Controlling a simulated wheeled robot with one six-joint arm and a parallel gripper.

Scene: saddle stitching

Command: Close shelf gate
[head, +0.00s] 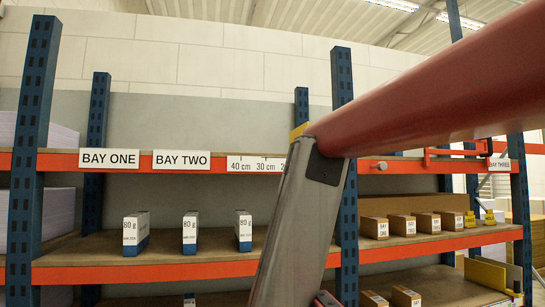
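A thin red bar frame (455,152) with a dark fitting (487,147) at its right end shows at the upper beam on the right, beside the BAY THREE label. It looks like the gate, but it is small and I cannot tell how far open it stands. A round grey knob (380,166) sits on the orange beam to its left. A thick red tube (430,90) and a grey bar (305,235) with a dark patch cross the view very close to the camera. I cannot tell whether they are my arm. No gripper fingertips can be made out.
The shelf has blue uprights (343,200) and orange beams (180,271). White-and-blue 80 g boxes (190,233) stand in the left bay. Brown boxes (402,225) and yellow items (470,220) stand on the right. The upper board looks mostly bare.

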